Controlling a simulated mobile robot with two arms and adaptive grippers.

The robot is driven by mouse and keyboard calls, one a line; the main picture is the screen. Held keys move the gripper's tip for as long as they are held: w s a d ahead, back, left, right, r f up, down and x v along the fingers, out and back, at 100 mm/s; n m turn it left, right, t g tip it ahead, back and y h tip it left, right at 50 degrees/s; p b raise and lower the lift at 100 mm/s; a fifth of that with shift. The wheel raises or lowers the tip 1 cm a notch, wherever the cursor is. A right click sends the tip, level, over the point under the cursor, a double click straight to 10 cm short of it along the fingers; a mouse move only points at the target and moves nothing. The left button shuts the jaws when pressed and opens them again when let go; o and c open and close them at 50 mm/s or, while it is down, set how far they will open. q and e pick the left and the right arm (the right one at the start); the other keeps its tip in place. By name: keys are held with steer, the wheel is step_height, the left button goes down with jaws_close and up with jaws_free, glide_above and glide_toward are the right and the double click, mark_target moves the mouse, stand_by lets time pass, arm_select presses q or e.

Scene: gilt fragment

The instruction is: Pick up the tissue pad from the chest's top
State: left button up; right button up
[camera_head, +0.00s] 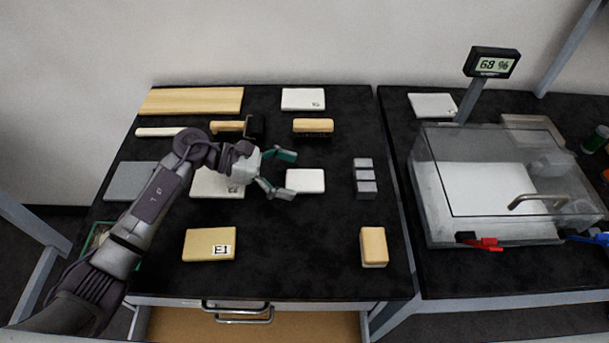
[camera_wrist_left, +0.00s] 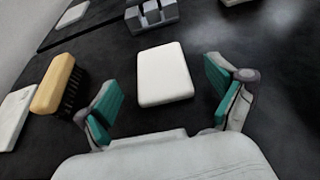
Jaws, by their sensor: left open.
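The tissue pad, seen as a plain white rounded pad (camera_head: 306,181), lies flat on the black top of the chest (camera_head: 290,235), right of the middle. My left gripper (camera_head: 294,175) is open just left of the pad in the head view, its teal-lined fingers pointing toward it. In the left wrist view the white pad (camera_wrist_left: 165,75) lies ahead, between the directions of the two open fingers (camera_wrist_left: 158,82). Nothing is held. Whether a finger touches the pad cannot be told. My right gripper is not in view.
A wood-backed brush (camera_head: 313,126) and a labelled white card (camera_head: 303,99) lie behind. Grey blocks (camera_head: 365,178) stand right. A tan block (camera_head: 374,247) and labelled tan pad (camera_head: 209,245) lie in front. A clear-lidded case (camera_head: 450,232) stands on the right-hand table.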

mark_target(305, 181)
arm_select(q)
steer(key=shift+x, duration=1.4)
steer(key=c, duration=0.9)
steer(key=shift+r, duration=0.1)
